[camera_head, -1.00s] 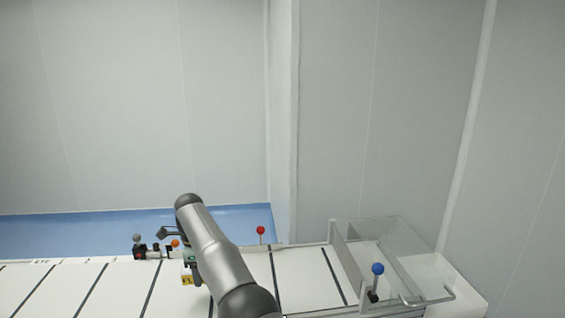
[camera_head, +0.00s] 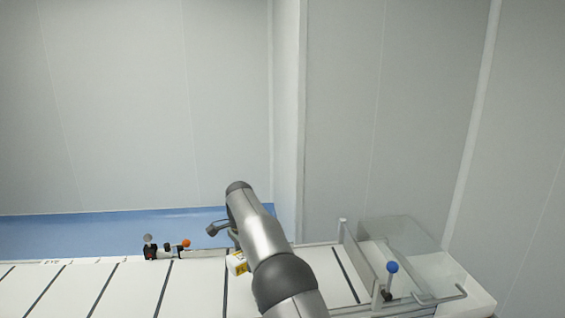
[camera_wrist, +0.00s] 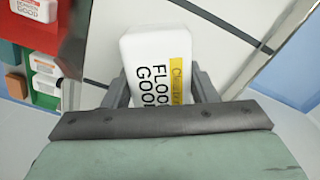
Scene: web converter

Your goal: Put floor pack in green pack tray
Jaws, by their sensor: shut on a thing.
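My gripper (camera_wrist: 160,88) is shut on the floor pack (camera_wrist: 150,62), a white pack with black lettering and a yellow strip. One finger shows on each side of it in the wrist view. In the head view the pack (camera_head: 237,264) shows its yellow label beside my arm, over the white machine top, and my gripper is mostly hidden. At the left of the wrist view, a green surface (camera_wrist: 20,50) and a red one hold several white packs (camera_wrist: 45,65). I cannot tell whether the green part is the green pack tray. No tray shows in the head view.
The white top (camera_head: 130,290) has dark slanted strips. A clear guard box (camera_head: 400,235) and a blue-knobbed lever (camera_head: 392,267) stand at the right. Grey and orange knobs (camera_head: 186,243) stand at the far left edge. Blue floor (camera_head: 90,225) lies behind.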

